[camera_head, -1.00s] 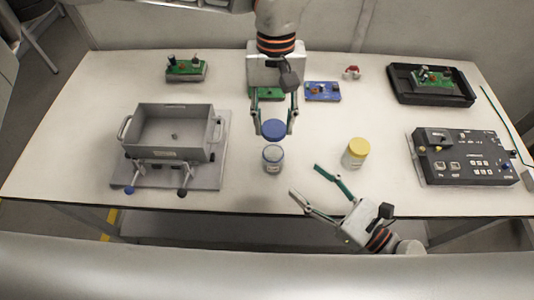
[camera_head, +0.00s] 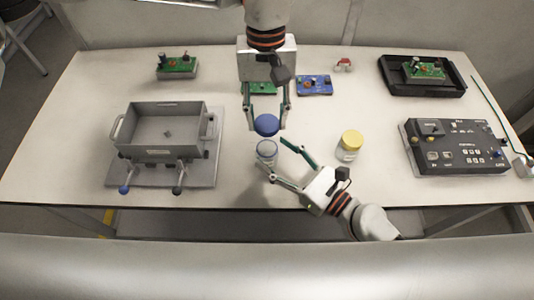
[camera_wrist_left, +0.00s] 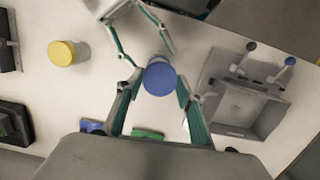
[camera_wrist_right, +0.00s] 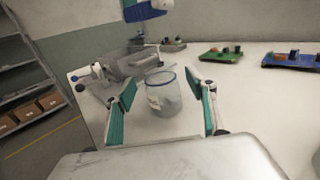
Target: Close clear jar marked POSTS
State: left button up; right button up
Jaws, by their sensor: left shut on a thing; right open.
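A clear jar (camera_head: 266,152) stands open on the table, with a blue ring at its rim and a pale label too small to read. It also shows in the right wrist view (camera_wrist_right: 162,94), between the fingers. My left gripper (camera_head: 266,122) is shut on a blue lid (camera_head: 266,125) and holds it above and slightly behind the jar.
A second clear jar with a yellow lid (camera_head: 350,143) stands to the right. A grey bin (camera_head: 205,125) is on the left. A black control box (camera_head: 455,150) and a black tray (camera_head: 440,90) are on the right. Circuit boards (camera_head: 177,67) lie at the back.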

jog(key=shift+x, duration=1.5)
grip_shut()
pick_arm(q)
jog(key=shift+f, duration=2.5)
jog(key=shift+f, duration=0.15)
jog(key=shift+f, duration=0.75)
jog(key=shift+f, duration=0.25)
jog(key=shift+f, duration=0.2)
